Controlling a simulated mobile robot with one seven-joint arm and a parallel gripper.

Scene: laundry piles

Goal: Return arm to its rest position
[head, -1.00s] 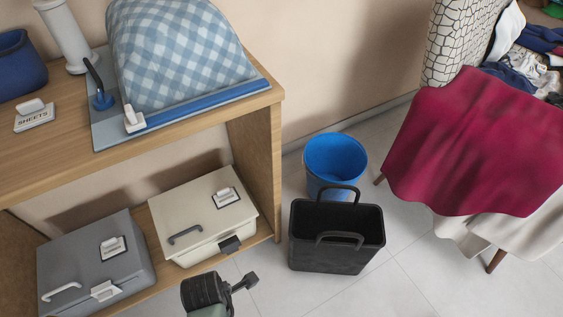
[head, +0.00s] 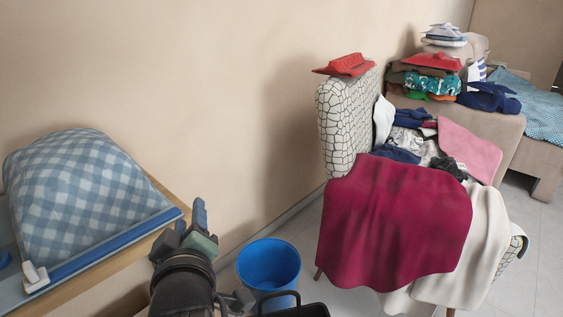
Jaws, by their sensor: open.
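My arm and gripper (head: 196,222) show at the lower middle of the head view, in front of the right end of the wooden shelf unit (head: 130,265). The gripper points up and away from me, and no held thing shows at it. The fingers are seen from behind, and the gap between them is hard to make out. A blue and white checked bundle (head: 85,195) lies on the shelf top, left of the gripper and apart from it.
A blue bucket (head: 268,265) stands on the floor right of my gripper, with a black bin (head: 300,310) in front. A chair (head: 343,120) carries a crimson cloth (head: 395,220) and piled clothes. A sofa (head: 505,125) with folded laundry stands behind. The wall above my gripper is clear.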

